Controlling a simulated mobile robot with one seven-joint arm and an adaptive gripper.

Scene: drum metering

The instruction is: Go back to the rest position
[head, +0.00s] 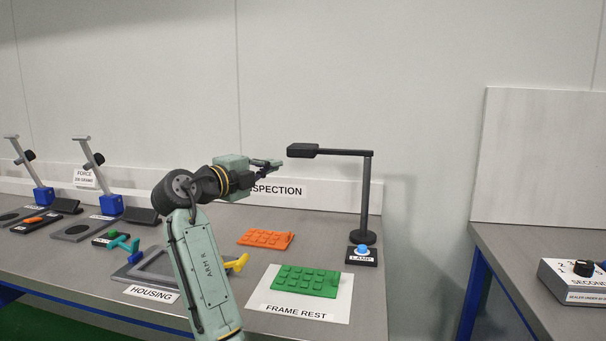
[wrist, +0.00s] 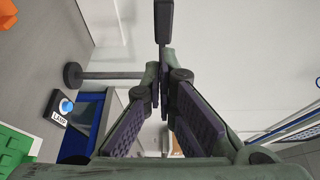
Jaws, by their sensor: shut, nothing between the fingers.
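My gripper (head: 271,165) is held out level above the bench, in front of the INSPECTION sign, with my arm rising from the bottom of the head view. In the wrist view my gripper (wrist: 163,92) has its fingertips together with nothing between them. It touches nothing that I can see. The lamp (head: 367,200) stands to its right, its head (head: 303,151) close to the fingertips in the picture. The lamp's blue button (head: 362,250) sits at its foot, and it also shows in the wrist view (wrist: 66,107).
A green frame (head: 307,281) lies on the white FRAME REST sheet (head: 258,307). An orange frame (head: 266,238) lies behind it. A grey housing (head: 150,274) is partly hidden by my arm. Two blue-based stands (head: 111,204) are at the left. A second bench (head: 515,262) with a dial box stands right, across a gap.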

